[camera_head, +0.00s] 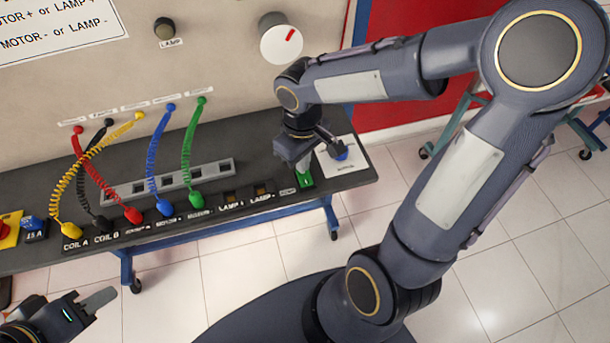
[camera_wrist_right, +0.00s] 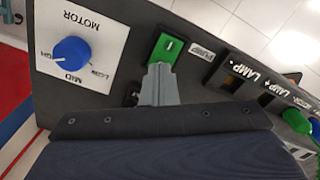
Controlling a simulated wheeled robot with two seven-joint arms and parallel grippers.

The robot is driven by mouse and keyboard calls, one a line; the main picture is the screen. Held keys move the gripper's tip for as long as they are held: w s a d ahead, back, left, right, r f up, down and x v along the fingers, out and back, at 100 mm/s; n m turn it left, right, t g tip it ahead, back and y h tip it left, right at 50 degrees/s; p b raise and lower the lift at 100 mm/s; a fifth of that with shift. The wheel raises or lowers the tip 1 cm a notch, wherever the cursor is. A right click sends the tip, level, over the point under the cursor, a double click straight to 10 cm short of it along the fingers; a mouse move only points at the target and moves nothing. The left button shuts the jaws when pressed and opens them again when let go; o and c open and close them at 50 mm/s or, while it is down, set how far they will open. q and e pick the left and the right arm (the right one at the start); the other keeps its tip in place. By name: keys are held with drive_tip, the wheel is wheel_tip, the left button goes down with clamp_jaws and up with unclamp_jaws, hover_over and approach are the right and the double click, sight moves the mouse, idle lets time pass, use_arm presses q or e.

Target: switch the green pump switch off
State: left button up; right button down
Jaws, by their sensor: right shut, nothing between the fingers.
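The green pump switch (camera_head: 306,181) sits near the right end of the dark bench panel, beside the pump label. In the right wrist view the green switch (camera_wrist_right: 168,48) shows a white mark, and its lower part is hidden by my fingers. My right gripper (camera_head: 302,163) is over the switch, pointing down at it. In its wrist view the gripper (camera_wrist_right: 160,70) is shut and empty, its tips at the switch's near edge; I cannot tell whether they touch it. My left gripper (camera_head: 100,298) is at the lower left, away from the bench; its opening is unclear.
A blue motor speed knob (camera_wrist_right: 72,53) on a white plate is beside the switch. Lamp sockets (camera_head: 262,189) lie on its other side. Coiled coloured cables (camera_head: 155,150) rise from the bench (camera_head: 240,153) to the back panel. White tiled floor lies in front.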

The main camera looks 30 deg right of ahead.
drive_tip(key=shift+f+b, duration=0.4)
drive_tip(key=shift+f, duration=0.15)
drive_tip(key=shift+r, duration=0.1)
wheel_tip(320, 180, up, 7)
drive_tip(key=p, duration=0.6)
idle(0.4)
drive_tip(key=s+a+r+m+t+y, duration=0.1)
drive_tip(key=s+r+m+t+y, duration=0.2)
drive_tip(key=s, duration=0.8)
wheel_tip(320, 180, up, 4)
drive_tip(key=m+t, duration=0.1)
drive_tip(key=t, duration=0.1)
drive_tip(key=shift+s+f+m+t+y, duration=0.25)
drive_tip(key=shift+s+m+t+y, duration=0.05)
drive_tip(key=shift+s+m+y, duration=0.1)
